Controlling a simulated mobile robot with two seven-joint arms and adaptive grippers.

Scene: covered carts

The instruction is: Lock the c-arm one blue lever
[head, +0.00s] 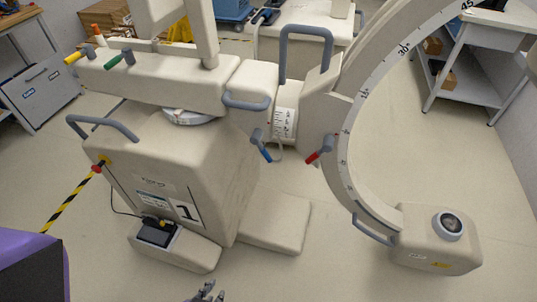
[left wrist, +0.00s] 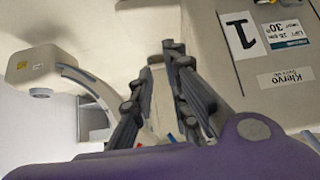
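The c-arm unit marked 1 (head: 205,165) stands in the middle of the head view. Its blue lever (head: 265,153) hangs at a slant below the joint between the body and the curved arm. A red lever (head: 320,150) is to its right, on the curved arm. My left gripper (head: 207,291) is at the bottom edge of the head view, well below and left of the blue lever and not touching it. In the left wrist view its fingers (left wrist: 160,62) stand apart with nothing between them. Small blue and red bits show there near the finger bases. My right gripper is out of view.
Yellow (head: 75,57) and green (head: 122,59) levers are on the unit's upper part. The c-arm's curve (head: 343,130) and its lower housing (head: 437,240) take up the right. A striped strap (head: 70,200) runs at left. Carts stand behind; the front floor is clear.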

